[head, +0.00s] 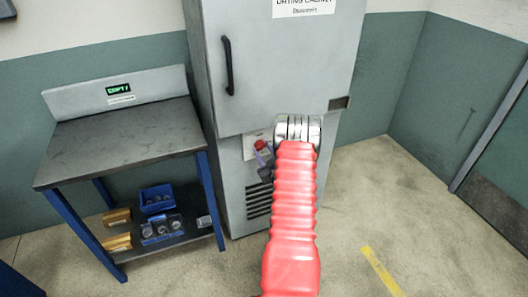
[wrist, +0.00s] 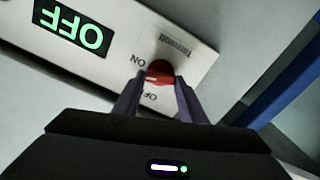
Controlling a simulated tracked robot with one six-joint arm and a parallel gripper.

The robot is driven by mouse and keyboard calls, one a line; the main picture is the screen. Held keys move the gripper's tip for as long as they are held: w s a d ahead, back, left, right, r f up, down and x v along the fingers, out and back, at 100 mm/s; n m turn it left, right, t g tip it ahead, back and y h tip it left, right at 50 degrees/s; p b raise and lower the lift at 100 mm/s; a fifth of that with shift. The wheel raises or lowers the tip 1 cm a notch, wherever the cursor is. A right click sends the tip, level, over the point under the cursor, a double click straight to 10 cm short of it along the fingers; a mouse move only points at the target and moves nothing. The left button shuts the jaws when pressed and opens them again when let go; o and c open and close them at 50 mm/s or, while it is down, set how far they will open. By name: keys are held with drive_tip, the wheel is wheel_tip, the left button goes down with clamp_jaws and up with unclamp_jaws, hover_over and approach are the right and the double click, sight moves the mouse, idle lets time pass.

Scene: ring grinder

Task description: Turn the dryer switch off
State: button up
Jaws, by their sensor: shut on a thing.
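The dryer switch is a red knob (wrist: 159,72) on a white plate (wrist: 190,55) on the cabinet front. In the wrist view my gripper (wrist: 159,88) has its two purple fingers closed on the knob, one on each side. The plate carries ON and OFF labels, upside down in this view. A green display (wrist: 72,27) beside the knob reads OFF. I cannot tell clearly which label the knob points at. In the head view the red knob (head: 261,145) shows at the fingertips, left of my red arm, which hides part of the cabinet front.
The grey drying cabinet (head: 265,70) has a black door handle (head: 228,65). A blue-legged table (head: 120,140) stands to its left, with blue bins (head: 157,199) and small boxes (head: 117,217) on its lower shelf. Open floor lies to the right.

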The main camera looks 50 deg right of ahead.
drive_tip(key=n, duration=0.7)
drive_tip(key=shift+a+f, duration=0.1)
drive_tip(key=shift+f, duration=0.05)
drive_tip(key=n, duration=0.4)
drive_tip(key=shift+f, duration=0.1)
drive_tip(key=shift+a+f+n, duration=0.1)
drive_tip(key=shift+a+n, duration=0.05)
drive_tip(key=shift+n, duration=1.25)
drive_tip(key=shift+f, duration=0.1)
drive_tip(key=o, duration=1.1)
drive_tip(key=shift+r, duration=0.2)
drive_tip(key=shift+c, duration=0.2)
drive_tip(key=shift+s, duration=0.1)
drive_tip(key=v, duration=1.3)
drive_tip(key=shift+s, duration=0.2)
